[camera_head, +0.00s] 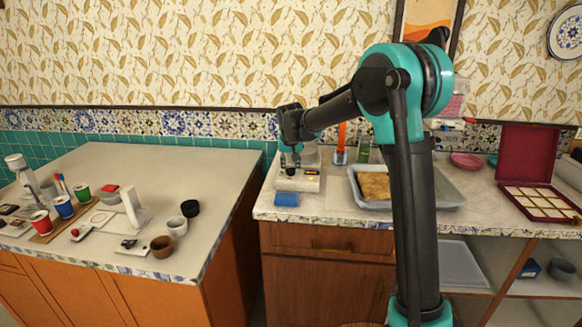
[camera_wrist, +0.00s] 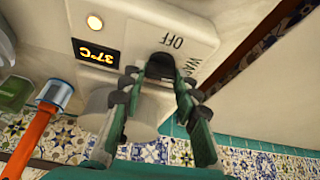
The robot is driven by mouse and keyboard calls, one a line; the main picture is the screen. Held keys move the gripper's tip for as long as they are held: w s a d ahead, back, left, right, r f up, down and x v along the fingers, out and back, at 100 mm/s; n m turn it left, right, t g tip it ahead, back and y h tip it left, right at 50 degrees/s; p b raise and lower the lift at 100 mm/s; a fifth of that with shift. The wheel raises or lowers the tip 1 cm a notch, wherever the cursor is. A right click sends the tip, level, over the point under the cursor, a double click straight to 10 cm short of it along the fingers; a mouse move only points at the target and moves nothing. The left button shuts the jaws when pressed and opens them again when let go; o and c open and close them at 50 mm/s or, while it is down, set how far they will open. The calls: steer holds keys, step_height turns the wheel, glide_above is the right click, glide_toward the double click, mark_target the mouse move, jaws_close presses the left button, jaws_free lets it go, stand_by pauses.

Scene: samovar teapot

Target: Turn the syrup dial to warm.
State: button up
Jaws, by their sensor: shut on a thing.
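The syrup warmer is a white box (camera_head: 309,184) on the right counter, below my gripper. In the wrist view its white panel (camera_wrist: 120,45) carries a lit amber display (camera_wrist: 97,53) reading 37°C, a glowing round lamp (camera_wrist: 94,22), and the words OFF and a partly hidden "WA…". The black dial (camera_wrist: 160,65) sits beside these words. My gripper (camera_wrist: 159,76) has its two fingers on either side of the dial and is shut on it; it also shows in the head view (camera_head: 291,163), pointing down. The fingers hide part of the dial, so its pointer cannot be read.
A blue block (camera_head: 287,199) lies in front of the warmer. A grey rounded vessel (camera_wrist: 140,108) is close behind the fingers. The left counter holds several cups.

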steer(key=shift+m, duration=0.5)
steer(key=shift+h, duration=0.3)
steer(key=o, duration=1.2)
steer(key=shift+c, duration=0.2)
steer(key=shift+r, duration=0.1)
steer(key=v, duration=1.1)
steer(key=shift+s+r, duration=0.15)
steer(key=shift+r, duration=0.25)
steer(key=shift+d, duration=0.1)
